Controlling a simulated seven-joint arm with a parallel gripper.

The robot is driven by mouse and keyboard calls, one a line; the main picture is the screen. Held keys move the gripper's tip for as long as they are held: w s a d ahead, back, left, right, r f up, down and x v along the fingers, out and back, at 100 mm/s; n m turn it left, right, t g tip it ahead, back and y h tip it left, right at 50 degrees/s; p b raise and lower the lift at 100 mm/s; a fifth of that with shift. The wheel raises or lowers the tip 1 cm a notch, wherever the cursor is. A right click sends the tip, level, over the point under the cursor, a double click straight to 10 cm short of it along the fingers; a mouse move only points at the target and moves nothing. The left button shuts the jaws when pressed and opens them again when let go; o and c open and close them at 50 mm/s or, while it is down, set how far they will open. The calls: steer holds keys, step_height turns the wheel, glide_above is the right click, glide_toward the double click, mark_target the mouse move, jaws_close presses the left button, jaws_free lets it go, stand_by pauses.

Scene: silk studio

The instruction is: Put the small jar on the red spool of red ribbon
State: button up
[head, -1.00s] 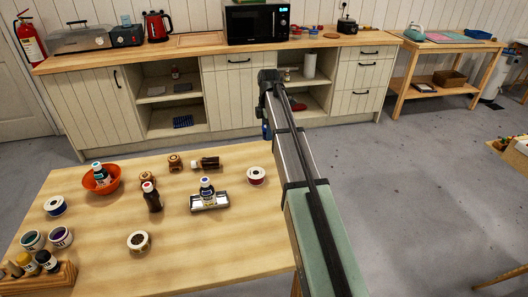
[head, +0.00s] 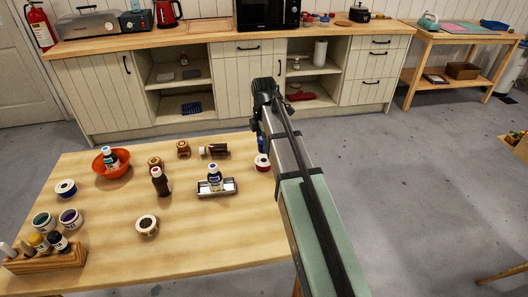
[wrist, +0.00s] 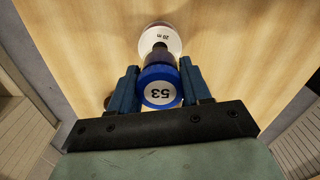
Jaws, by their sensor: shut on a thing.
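My gripper (wrist: 160,75) is shut on a small jar (wrist: 160,96) with a blue cap marked 53 and a dark body, held between both fingers. In the head view a bit of blue beside my arm, likely the jar (head: 262,145), shows just above the red spool (head: 262,162). That spool has white flanges and red ribbon, near the table's far right edge. In the wrist view its white top (wrist: 160,38), marked 20 m, lies beyond the jar, whose lower end overlaps its middle. I cannot tell whether they touch. My arm hides part of this area in the head view.
A metal tray (head: 231,188) holding a bottle (head: 215,179) stands left of the spool. A lying bottle (head: 214,150), a dark upright bottle (head: 160,182), an orange bowl (head: 104,170) and other spools are farther left. The table's front right (head: 225,235) is clear.

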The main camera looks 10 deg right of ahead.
steer(key=shift+f, duration=2.25)
steer(key=shift+f, duration=0.15)
steer(key=o, duration=1.1)
step_height(320, 180, up, 12)
steer(key=shift+r, duration=0.2)
